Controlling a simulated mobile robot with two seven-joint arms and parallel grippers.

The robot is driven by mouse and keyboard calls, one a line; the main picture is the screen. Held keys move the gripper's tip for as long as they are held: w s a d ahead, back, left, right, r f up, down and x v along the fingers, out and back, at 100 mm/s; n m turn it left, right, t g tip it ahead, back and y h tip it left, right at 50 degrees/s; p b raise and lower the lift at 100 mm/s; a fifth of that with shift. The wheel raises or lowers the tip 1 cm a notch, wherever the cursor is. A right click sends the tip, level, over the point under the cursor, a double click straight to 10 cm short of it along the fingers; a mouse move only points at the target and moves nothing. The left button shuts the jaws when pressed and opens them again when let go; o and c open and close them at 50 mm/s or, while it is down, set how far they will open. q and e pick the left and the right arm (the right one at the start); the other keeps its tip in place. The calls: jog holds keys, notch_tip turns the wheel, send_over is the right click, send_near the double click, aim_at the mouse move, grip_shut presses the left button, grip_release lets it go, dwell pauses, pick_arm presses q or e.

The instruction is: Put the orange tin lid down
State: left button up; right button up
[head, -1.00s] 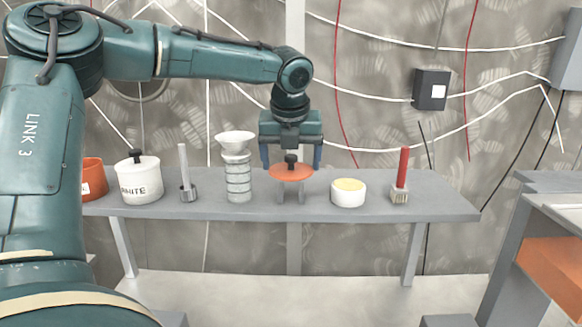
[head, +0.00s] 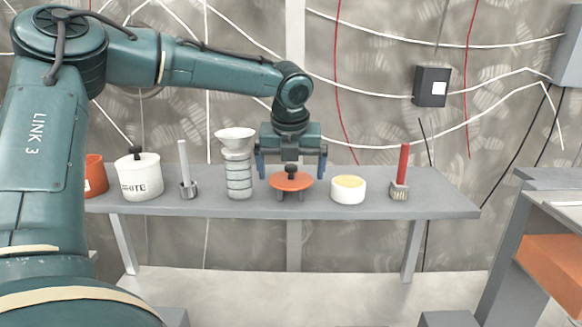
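The orange tin lid (head: 290,182), a flat orange disc with a dark knob, sits level on a small grey stand (head: 279,195) on the grey bench. My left gripper (head: 291,164) is directly above it, pointing down. Its two blue fingers are spread wider than the lid, one on each side, with gaps to the rim. My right gripper is not in view. An orange tin (head: 96,177) at the bench's left end is partly hidden by my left arm.
On the bench (head: 440,203), a white lidded pot (head: 139,182), a grey stick in a holder (head: 184,165) and a funnel-topped jar (head: 238,170) stand left of the lid. A white tin with yellow top (head: 348,190) and a red stick (head: 403,165) stand right.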

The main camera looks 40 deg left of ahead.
pick_arm(q)
jog(key=shift+r, duration=0.55)
jog(key=v, duration=1.2)
jog(key=shift+f, duration=0.1)
